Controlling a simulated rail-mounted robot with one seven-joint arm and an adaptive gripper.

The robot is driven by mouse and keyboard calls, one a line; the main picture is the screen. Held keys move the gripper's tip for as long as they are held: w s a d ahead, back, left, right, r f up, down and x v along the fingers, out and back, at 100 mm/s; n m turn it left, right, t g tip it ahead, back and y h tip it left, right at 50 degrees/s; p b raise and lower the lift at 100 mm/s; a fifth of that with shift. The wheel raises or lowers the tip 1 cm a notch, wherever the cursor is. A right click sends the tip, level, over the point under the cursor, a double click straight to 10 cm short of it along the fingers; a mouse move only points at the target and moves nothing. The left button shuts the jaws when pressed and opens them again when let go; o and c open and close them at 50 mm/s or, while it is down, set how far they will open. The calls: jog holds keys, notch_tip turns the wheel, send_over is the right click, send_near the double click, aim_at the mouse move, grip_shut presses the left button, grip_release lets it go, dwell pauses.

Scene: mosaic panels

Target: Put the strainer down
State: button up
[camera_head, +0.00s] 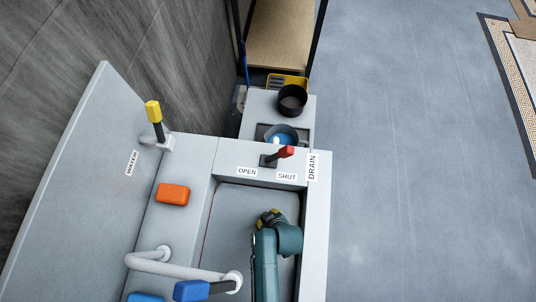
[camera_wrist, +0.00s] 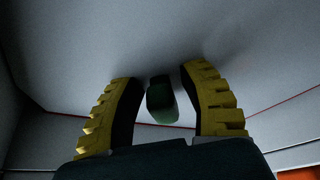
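My gripper (camera_wrist: 162,76) reaches down into the grey sink basin (camera_head: 235,215), seen from above in the head view (camera_head: 268,217). In the wrist view its two yellow, ridged fingers stand apart. A small dark green, black-ended piece (camera_wrist: 162,103) lies between them, with narrow gaps showing on both sides. It may be the strainer or its knob; I cannot tell. No strainer can be made out in the head view, where my arm hides part of the basin floor.
A red-handled drain lever (camera_head: 284,153) stands at the basin's far edge, by the OPEN and SHUT labels. A yellow-topped water lever (camera_head: 154,114), an orange block (camera_head: 173,194) and a white pipe spout (camera_head: 180,266) are left. A black pot (camera_head: 292,100) and blue-grey container (camera_head: 282,134) stand beyond.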

jog(key=p+v, duration=0.3)
jog(key=v, duration=0.9)
jog(key=w+d+r+m+t+h, duration=0.1)
jog(key=w+r+t, duration=0.2)
jog(key=w+r, duration=0.6)
jog(key=w+d+r+m+t, duration=0.1)
jog(key=w+r+t, duration=0.35)
jog(key=r, duration=0.75)
jog(key=w+d+r+m+t+h, duration=0.1)
jog(key=w+r+t, duration=0.2)
jog(key=w+r, duration=0.6)
jog(key=s+r+m+t+p, duration=0.1)
jog(key=r+p, duration=0.4)
jog(key=r, duration=1)
jog(key=s+r+m+t+p, duration=0.2)
jog(key=r+p, duration=0.4)
jog(key=r, duration=1)
jog(key=s+r+m+t+h+p, duration=0.1)
jog(key=s+r+t+p, duration=0.2)
jog(key=r, duration=1.3)
jog(key=t+p, duration=0.2)
jog(key=shift+s+d+m+p, duration=0.25)
jog(key=shift+m+p, duration=0.05)
jog(key=shift+p, duration=0.05)
